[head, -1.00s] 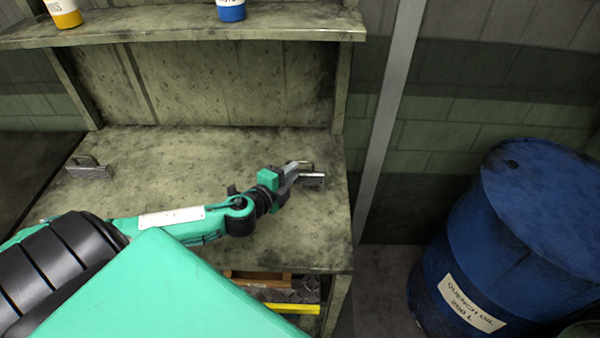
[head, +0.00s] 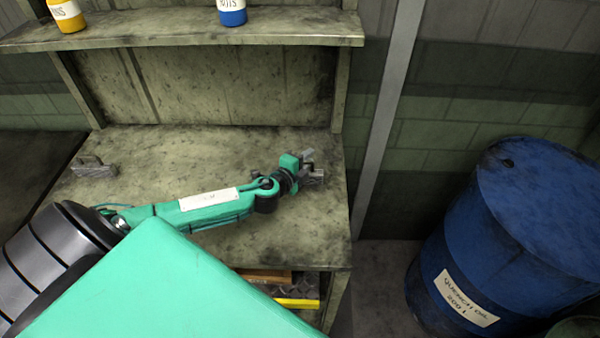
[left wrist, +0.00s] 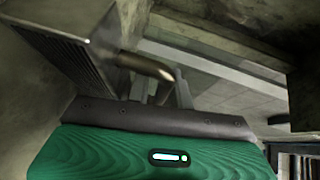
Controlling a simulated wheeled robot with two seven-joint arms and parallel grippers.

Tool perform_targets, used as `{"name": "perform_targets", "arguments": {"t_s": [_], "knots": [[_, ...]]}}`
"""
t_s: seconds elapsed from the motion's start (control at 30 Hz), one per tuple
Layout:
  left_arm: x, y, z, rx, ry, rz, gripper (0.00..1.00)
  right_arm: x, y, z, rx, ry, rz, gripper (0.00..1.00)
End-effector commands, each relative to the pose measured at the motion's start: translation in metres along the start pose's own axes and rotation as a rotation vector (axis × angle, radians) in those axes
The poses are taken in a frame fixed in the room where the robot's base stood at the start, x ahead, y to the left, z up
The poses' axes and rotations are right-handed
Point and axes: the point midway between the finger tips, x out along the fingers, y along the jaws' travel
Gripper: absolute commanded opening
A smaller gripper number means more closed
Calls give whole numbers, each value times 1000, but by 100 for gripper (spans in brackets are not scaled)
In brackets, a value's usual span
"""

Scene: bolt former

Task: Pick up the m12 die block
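A small grey metal block with a handle (head: 316,178) sits at the right end of the bench top. A second, similar block (head: 93,168) with an upright handle sits at the left end. No size marking is readable on either, so I cannot tell which is the m12. My left gripper (head: 309,163) is at the right block and partly hides it. Contact with the block cannot be told. My right gripper is not in view.
The bench top (head: 180,155) is clear between the two blocks. A shelf (head: 180,34) above holds a yellow bottle (head: 68,14) and a blue bottle (head: 232,12). A blue quench oil drum (head: 520,230) stands at the right. A lower shelf shows a yellow-edged item (head: 296,303).

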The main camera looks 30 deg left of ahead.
Motion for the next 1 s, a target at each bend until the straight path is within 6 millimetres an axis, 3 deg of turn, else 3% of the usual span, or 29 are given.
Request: {"name": "perform_targets", "arguments": {"t_s": [0.2, 0.3, 1.0], "knots": [[0, 1, 0, 0, 0, 0, 19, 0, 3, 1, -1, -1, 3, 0], [0, 1, 0, 0, 0, 0, 0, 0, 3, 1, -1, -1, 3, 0], [0, 2, 0, 0, 0, 2, 0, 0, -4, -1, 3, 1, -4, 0]]}}
